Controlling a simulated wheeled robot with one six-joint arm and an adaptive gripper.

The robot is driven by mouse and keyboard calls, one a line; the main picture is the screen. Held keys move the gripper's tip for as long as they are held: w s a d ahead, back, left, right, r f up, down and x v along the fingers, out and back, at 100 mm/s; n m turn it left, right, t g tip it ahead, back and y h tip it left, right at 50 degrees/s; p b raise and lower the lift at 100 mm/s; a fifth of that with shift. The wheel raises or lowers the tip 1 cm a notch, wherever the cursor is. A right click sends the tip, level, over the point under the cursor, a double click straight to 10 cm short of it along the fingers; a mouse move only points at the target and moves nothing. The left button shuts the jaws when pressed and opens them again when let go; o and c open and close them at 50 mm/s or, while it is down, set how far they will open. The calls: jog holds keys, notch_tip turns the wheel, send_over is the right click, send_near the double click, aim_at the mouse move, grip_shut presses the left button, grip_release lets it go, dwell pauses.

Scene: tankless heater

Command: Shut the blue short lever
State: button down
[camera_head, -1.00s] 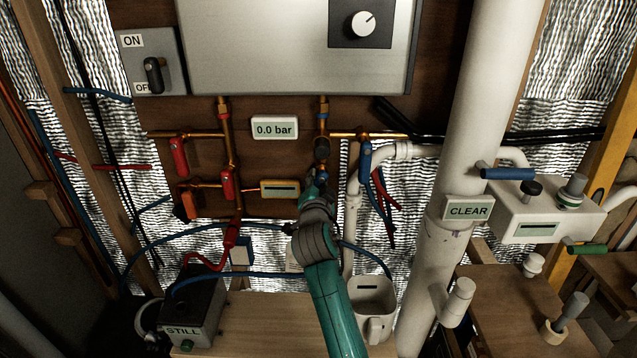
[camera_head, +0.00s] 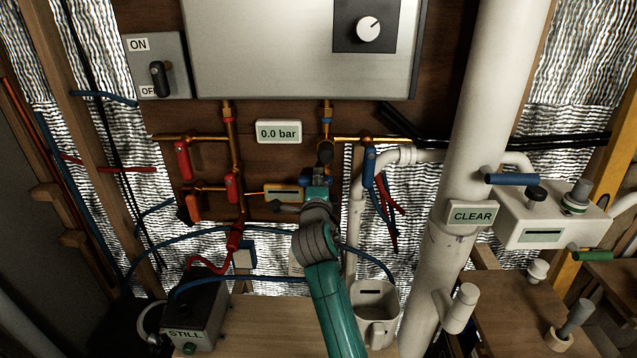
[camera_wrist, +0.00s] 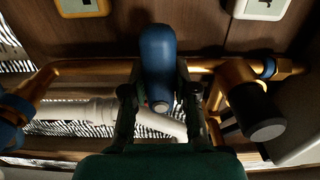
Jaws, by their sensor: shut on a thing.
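The blue short lever (camera_wrist: 158,62) stands between the two fingers of my gripper (camera_wrist: 159,92) in the wrist view. The fingers are shut on it, and its rounded end points up in that picture. In the head view my gripper (camera_head: 317,182) is at the lower end of the middle copper pipe, just under a dark round fitting. There the lever is mostly hidden behind my gripper and wrist. A longer blue lever (camera_head: 368,166) hangs down from the copper branch to the right, apart from my gripper.
Red levers (camera_head: 182,160) hang on the copper pipes to the left. A 0.0 bar display (camera_head: 278,131) is above left of my gripper. A thick white pipe (camera_head: 470,150) stands to the right. A white cup-like container (camera_head: 375,312) is below right. The heater box (camera_head: 270,60) is above.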

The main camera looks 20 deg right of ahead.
jog(key=shift+m, duration=0.4)
jog(key=c, duration=0.9)
grip_release()
jog(key=v, duration=1.2)
jog(key=shift+r, duration=0.1)
